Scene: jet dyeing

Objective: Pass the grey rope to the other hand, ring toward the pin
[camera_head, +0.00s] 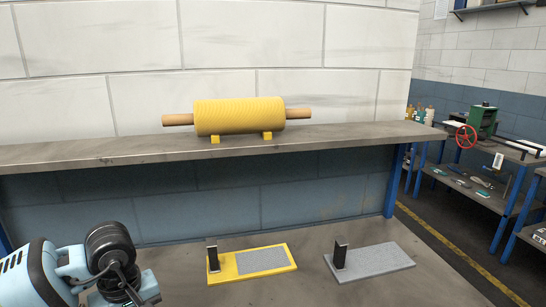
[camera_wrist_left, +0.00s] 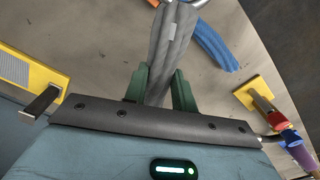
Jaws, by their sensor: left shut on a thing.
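In the left wrist view my left gripper (camera_wrist_left: 159,82) has its green fingers shut on the grey rope (camera_wrist_left: 158,55). The rope runs up from between the fingers to the top of the picture and has a pale band on it. I cannot make out its ring. In the head view my left arm is at the lower left and its fingers are not seen. A dark upright pin (camera_head: 213,258) stands on a yellow plate (camera_head: 284,251). Another dark pin (camera_head: 340,256) stands on a grey plate (camera_head: 394,263). My right gripper is not in view.
A yellow roll (camera_head: 240,115) on a wooden rod lies on the back shelf (camera_head: 100,152). In the wrist view a blue rope (camera_wrist_left: 212,46) lies right of the grey rope, and a yellow block (camera_wrist_left: 252,93) with coloured pieces beside it is at right. A workbench stands far right.

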